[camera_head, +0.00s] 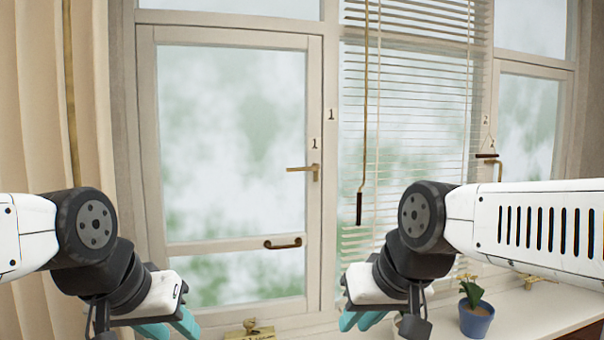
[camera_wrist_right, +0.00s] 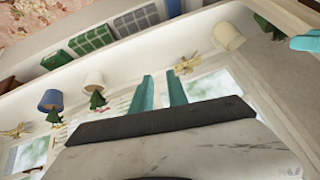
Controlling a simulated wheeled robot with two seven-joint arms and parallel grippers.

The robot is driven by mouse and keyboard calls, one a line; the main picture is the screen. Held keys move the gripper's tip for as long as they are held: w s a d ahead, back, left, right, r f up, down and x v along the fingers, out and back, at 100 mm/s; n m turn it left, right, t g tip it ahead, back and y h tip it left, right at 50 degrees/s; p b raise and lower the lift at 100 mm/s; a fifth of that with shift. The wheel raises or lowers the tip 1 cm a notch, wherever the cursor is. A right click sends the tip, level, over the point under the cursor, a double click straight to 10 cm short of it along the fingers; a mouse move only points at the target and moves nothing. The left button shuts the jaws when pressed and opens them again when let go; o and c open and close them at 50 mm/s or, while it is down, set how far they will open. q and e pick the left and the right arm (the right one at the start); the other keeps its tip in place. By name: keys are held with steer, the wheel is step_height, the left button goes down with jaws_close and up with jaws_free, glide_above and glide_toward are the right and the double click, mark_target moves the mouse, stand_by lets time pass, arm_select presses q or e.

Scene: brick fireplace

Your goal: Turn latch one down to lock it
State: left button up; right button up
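Latch one (camera_head: 304,170) is a brass lever handle on the right stile of the left window, below a "1" label. Its lever points left, roughly level. My left gripper (camera_head: 170,329) is low in the head view, below and left of the latch, open with its teal fingers apart and empty. My right gripper (camera_head: 361,319) is below and right of the latch, away from it. In the right wrist view its two teal fingers (camera_wrist_right: 161,80) stand apart with nothing between them. The latch cannot be made out in the right wrist view.
A dark curved pull handle (camera_head: 283,243) is on the window's lower rail. A blind wand (camera_head: 361,190) hangs right of the latch. A second latch (camera_head: 490,158) is at the right window. The sill holds a blue plant pot (camera_head: 476,319) and a brass fitting (camera_head: 249,331).

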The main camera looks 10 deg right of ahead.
steer(key=shift+o, duration=1.4)
steer(key=w+a+r+m+g+y, duration=0.2)
steer(key=w+a+r+y, duration=0.25)
steer(key=w, duration=0.35)
steer(key=m+t+y, duration=0.4)
steer(key=t+y, duration=0.3)
steer(key=y, duration=0.2)
glide_toward(302, 170)
steer(key=x, duration=1.1)
jaws_close()
